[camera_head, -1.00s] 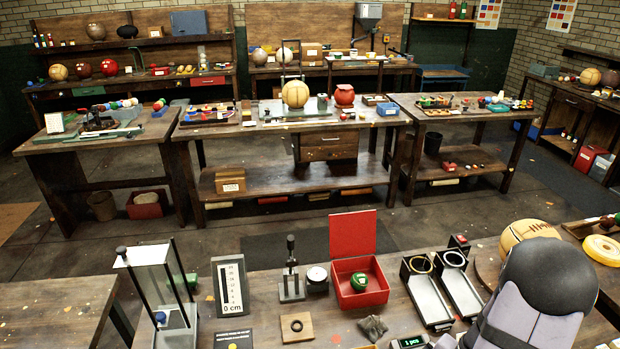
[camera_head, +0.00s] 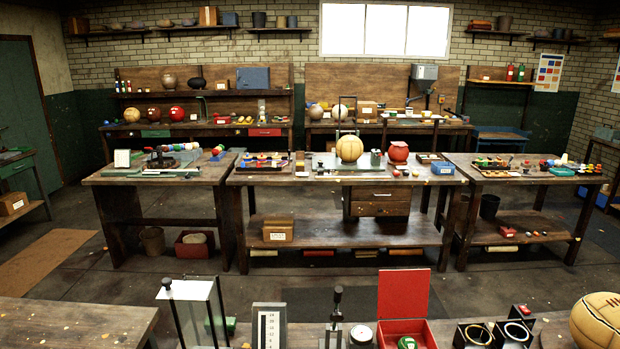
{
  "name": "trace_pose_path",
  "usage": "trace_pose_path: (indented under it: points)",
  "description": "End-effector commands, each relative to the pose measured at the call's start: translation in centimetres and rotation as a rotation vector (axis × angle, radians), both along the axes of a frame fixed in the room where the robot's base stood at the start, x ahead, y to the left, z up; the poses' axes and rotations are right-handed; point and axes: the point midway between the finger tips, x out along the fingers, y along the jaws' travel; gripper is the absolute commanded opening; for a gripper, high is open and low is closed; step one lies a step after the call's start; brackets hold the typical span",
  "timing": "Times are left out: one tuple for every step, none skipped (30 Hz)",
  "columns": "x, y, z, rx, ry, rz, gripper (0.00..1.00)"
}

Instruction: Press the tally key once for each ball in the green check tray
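My gripper is not in view. I cannot pick out a green check tray with certainty. A dark green object (camera_head: 221,326) shows partly behind the clear-sided stand on the near bench. An open red box (camera_head: 403,294) there holds a green ball (camera_head: 407,343), cut by the bottom edge. A small dark box with a red top (camera_head: 523,309) stands at the right of the near bench; I cannot tell whether it is the tally key. The small "1 pcs" display of the earlier frame is out of view.
The near bench also holds a clear-sided stand (camera_head: 190,292), a scale plate (camera_head: 269,325), a black-knobbed post (camera_head: 336,300), two ring-topped chutes (camera_head: 478,333) and a large tan ball (camera_head: 600,320). Cluttered benches (camera_head: 345,176) stand beyond open floor.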

Motion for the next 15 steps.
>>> trace_pose_path:
  points:
    - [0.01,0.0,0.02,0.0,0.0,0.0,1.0]
    - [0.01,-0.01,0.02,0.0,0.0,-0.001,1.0]
    - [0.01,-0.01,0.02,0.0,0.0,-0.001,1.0]
    - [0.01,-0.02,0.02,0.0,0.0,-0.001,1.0]
    - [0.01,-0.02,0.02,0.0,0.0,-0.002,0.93]
    - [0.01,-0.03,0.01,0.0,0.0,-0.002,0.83]
    - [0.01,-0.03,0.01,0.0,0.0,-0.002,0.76]
    - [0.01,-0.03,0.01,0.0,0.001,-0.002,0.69]
    - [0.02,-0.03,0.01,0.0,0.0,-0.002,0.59]
    - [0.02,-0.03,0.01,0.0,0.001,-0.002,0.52]
    - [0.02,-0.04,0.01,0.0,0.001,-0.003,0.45]
    - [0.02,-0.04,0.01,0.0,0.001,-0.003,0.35]
    - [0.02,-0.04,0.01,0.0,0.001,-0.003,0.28]
    - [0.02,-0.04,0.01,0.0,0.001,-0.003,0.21]
    - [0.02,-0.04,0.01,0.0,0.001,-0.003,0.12]
